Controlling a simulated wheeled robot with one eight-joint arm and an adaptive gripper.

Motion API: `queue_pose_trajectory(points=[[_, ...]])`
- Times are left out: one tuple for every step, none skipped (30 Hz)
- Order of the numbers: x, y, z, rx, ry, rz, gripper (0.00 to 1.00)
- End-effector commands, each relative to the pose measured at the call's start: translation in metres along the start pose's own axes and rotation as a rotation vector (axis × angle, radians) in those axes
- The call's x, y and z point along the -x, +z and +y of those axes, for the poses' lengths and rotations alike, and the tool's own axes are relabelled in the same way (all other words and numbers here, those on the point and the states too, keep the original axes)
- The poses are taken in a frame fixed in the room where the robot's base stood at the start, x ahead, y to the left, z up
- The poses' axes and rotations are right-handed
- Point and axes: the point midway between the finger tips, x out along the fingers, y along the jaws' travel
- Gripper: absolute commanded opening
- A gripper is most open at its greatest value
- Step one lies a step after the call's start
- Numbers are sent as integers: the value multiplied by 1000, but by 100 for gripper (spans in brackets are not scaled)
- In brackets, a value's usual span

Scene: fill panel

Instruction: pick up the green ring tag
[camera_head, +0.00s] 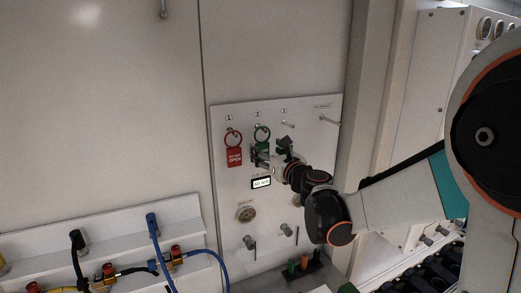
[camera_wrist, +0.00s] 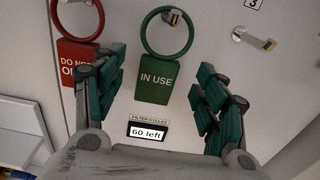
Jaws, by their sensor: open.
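The green ring tag (camera_wrist: 155,80) hangs by its ring from a peg on the panel and reads "IN USE". In the head view the green tag (camera_head: 262,134) is partly hidden by my gripper. My gripper (camera_wrist: 163,90) is open, its two fingers on either side of the tag's plate with gaps between. I cannot tell how far the fingertips are from the panel. In the head view my gripper (camera_head: 270,153) is in front of the panel, just below the green ring.
A red ring tag (camera_wrist: 78,55) hangs left of the green one, close to my left finger. An empty peg (camera_wrist: 253,38) is to the right. The panel (camera_head: 226,200) also has a gauge (camera_head: 246,212) and lower knobs.

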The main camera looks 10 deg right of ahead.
Motion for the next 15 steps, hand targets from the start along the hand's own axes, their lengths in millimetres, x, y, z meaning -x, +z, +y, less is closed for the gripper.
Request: queue_pose_trajectory(points=[[-9, 3, 1, 0, 2, 0, 66], [-13, 4, 1, 0, 2, 0, 66], [-19, 4, 2, 0, 2, 0, 66], [-23, 4, 1, 0, 1, 0, 66], [-26, 4, 1, 0, 1, 0, 66], [-30, 4, 1, 0, 1, 0, 66], [-32, 3, 1, 0, 1, 0, 66], [-34, 3, 1, 0, 1, 0, 66], [-36, 3, 1, 0, 1, 0, 66], [-37, 3, 1, 0, 1, 0, 66], [-37, 3, 1, 0, 0, 0, 66], [-38, 3, 1, 0, 0, 0, 66], [-37, 2, 1, 0, 0, 0, 66], [-37, 2, 1, 0, 0, 0, 66], [-37, 2, 1, 0, 0, 0, 66]])
